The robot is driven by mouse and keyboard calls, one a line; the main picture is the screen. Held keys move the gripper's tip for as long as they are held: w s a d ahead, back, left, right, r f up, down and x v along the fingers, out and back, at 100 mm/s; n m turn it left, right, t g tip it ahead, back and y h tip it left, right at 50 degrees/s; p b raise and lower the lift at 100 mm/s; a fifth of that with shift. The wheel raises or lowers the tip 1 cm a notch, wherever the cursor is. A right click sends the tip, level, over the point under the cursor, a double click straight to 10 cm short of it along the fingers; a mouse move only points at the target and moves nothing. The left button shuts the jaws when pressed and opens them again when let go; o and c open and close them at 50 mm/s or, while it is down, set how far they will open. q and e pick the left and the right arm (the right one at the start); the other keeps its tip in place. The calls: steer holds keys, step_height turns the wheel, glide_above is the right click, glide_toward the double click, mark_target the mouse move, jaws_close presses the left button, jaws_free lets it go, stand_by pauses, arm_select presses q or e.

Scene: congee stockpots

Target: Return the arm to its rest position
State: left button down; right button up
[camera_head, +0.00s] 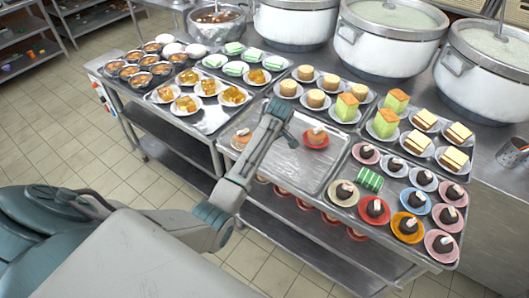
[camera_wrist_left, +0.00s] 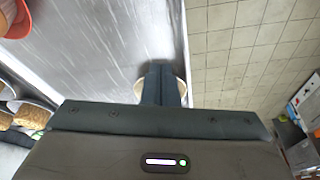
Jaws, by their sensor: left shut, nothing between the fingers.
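My left arm reaches from the lower left over the metal tray (camera_head: 290,172) on the front table in the head view. Its left gripper (camera_head: 291,140) is above that tray, near a cake on a red-orange plate (camera_head: 316,141). In the wrist view the two dark fingers of the left gripper (camera_wrist_left: 162,76) lie together, shut and empty. They partly hide a pale round dish (camera_wrist_left: 182,93) at the tray's edge; I cannot tell their height above it. My right gripper is not in view.
Large stockpots (camera_head: 388,40) stand behind. Tiled floor (camera_head: 75,140) is clear at the left.

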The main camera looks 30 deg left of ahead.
arm_select(q)
steer(key=s+d+f+m+t, duration=0.1)
steer(key=s+d+f+m, duration=0.15)
steer(key=s, duration=0.65)
steer(key=s+d+f+m, duration=0.15)
steer(key=s+m, duration=0.25)
steer(key=s, duration=0.5)
steer(key=s+d+r+m+t+h, duration=0.15)
steer(key=s+m, duration=0.25)
steer(key=s, duration=0.6)
steer(key=s+d+r+m+h, duration=0.1)
steer(key=s+d+r+m, duration=0.2)
steer(key=s, duration=0.7)
steer(key=a+f+g+b, duration=0.1)
steer(key=a+f+b, duration=0.1)
steer(key=f, duration=1.4)
steer(key=a+f+b, duration=0.2)
steer(key=f, duration=1.5)
steer(key=s+a+f+g+b, duration=0.1)
steer(key=s+f+b, duration=0.1)
steer(key=s+f, duration=1.6)
step_height(320, 180, down, 5)
steer(key=shift+s+r+b, duration=0.2)
steer(key=shift+s+b, duration=0.1)
steer(key=shift+b, duration=0.1)
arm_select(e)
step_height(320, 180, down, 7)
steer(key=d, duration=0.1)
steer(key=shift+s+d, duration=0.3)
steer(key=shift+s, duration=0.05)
